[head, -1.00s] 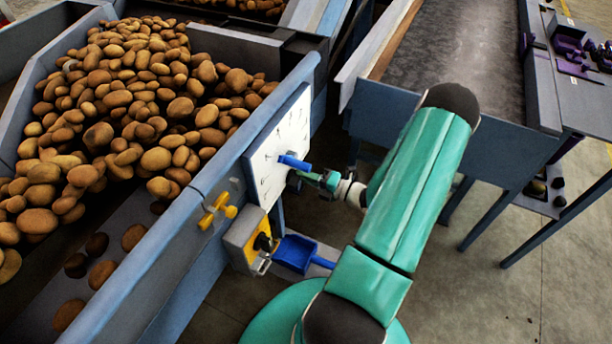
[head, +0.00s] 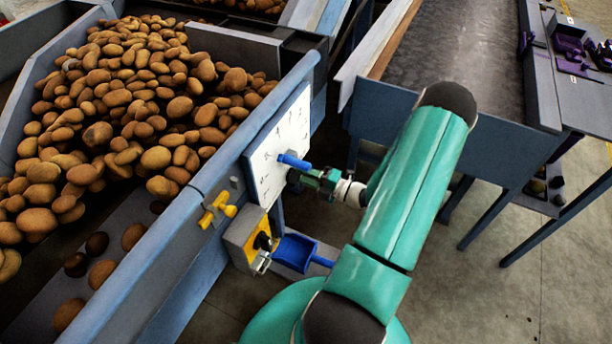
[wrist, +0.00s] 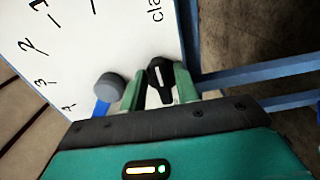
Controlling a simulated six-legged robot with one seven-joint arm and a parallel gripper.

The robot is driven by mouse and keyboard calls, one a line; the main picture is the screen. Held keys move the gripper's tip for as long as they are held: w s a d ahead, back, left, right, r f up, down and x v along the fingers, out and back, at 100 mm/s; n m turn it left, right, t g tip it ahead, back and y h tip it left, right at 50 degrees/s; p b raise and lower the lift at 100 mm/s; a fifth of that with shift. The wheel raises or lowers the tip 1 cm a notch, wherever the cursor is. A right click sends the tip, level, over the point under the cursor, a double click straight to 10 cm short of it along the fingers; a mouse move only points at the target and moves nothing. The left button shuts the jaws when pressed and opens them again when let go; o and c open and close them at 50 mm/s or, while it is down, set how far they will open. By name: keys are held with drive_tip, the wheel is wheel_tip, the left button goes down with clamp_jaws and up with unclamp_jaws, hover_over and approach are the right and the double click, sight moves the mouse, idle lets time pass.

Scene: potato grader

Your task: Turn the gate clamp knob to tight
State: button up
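The clamp knob (wrist: 160,72) is black with a white pointer line, on a white panel beside partly cut-off lettering "cla" in the wrist view. My gripper (wrist: 160,88) faces the panel, its green fingers on either side of the knob. They look apart, with narrow gaps; contact is hard to judge. In the head view my gripper (head: 318,179) is at the white dial panel (head: 279,146), and the knob is hidden there. A blue lever (head: 294,161) is just left of my gripper; its grey hub (wrist: 108,86) shows in the wrist view.
A blue scoop (head: 298,253) is beside the box. Potatoes (head: 130,110) fill the left hopper. A conveyor (head: 465,60) stands at right.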

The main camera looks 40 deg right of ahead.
drive_tip(key=shift+o, duration=0.3)
drive_tip(key=v, duration=1.3)
drive_tip(key=shift+s, duration=0.4)
